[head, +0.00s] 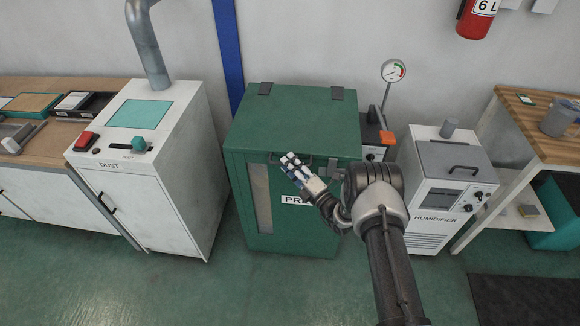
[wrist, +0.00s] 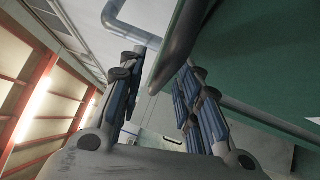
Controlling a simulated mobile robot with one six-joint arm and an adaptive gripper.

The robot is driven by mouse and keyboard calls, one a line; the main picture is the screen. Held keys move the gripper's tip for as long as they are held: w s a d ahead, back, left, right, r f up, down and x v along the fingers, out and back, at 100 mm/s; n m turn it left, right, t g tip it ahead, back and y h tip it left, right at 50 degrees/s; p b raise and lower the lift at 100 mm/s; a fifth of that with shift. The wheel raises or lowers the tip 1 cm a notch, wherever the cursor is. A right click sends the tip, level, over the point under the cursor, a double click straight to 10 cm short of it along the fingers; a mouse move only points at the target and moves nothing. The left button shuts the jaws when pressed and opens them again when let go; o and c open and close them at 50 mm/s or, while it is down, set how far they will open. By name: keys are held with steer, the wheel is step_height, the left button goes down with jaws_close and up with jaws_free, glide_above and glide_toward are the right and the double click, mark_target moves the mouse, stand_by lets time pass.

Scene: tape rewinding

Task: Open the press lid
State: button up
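The green press (head: 262,215) stands against the wall in the middle of the head view, with a "PRE…" label partly covered by my arm. Its lid (head: 300,115) lies flat and closed, with two dark hinges at the back edge. A dark handle (head: 273,160) runs along the lid's front edge, partly hidden by my gripper. My gripper (head: 290,160) is at this handle. In the wrist view my gripper's fingers (wrist: 160,85) are spread apart. A dark rounded bar (wrist: 178,55), likely the handle, reaches between them, nearer the right finger; contact is unclear.
A white dust unit (head: 150,200) with a pipe stands left of the press. A pressure gauge (head: 393,71) on a stand and a white humidifier (head: 430,190) are to the right. Wooden benches stand at both sides. The green floor in front is clear, with a dark mat (head: 525,300) at right.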

steer(key=shift+w+a, duration=0.25)
steer(key=shift+c, duration=0.2)
jaws_close()
stand_by(0.6)
